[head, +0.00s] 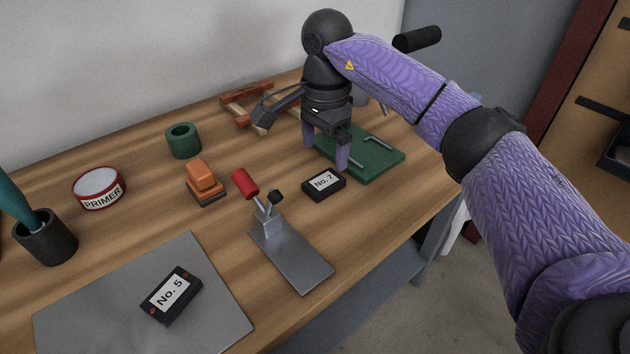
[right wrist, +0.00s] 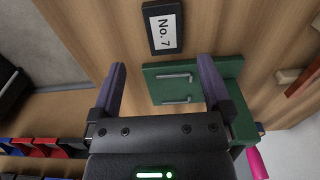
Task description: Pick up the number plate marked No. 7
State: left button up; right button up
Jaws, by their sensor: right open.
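The No. 7 plate (head: 324,185) is a small black block with a white label, lying flat on the wooden bench in front of the green mat. In the right wrist view the No. 7 plate (right wrist: 163,27) lies beyond my fingertips, near the top edge. My right gripper (head: 325,157) points down, open and empty, over the near left part of the green mat. Its two purple fingers also show in the right wrist view (right wrist: 162,75), apart, with the plate outside them. A second plate, No. 5 (head: 171,295), lies on a grey sheet. My left gripper is not in view.
The green mat (head: 385,158) holds metal rods. A toggle clamp with a red handle (head: 290,258) stands left of the No. 7 plate. An orange block (head: 201,176), green ring (head: 183,140), primer tin (head: 98,188) and wooden frame (head: 246,95) stand farther left and back.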

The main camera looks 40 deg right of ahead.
aim_at(324, 181)
jog(key=f+b, duration=0.1)
jog(key=f, duration=0.1)
jog(key=f+b, duration=0.2)
jog(key=f, duration=0.1)
jog(key=f+b, duration=0.2)
jog(key=f, duration=0.1)
jog(key=shift+w+d, duration=0.25)
jog(key=shift+r, duration=0.25)
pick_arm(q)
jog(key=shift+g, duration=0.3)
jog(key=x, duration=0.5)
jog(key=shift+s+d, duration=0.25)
pick_arm(e)
grip_shut()
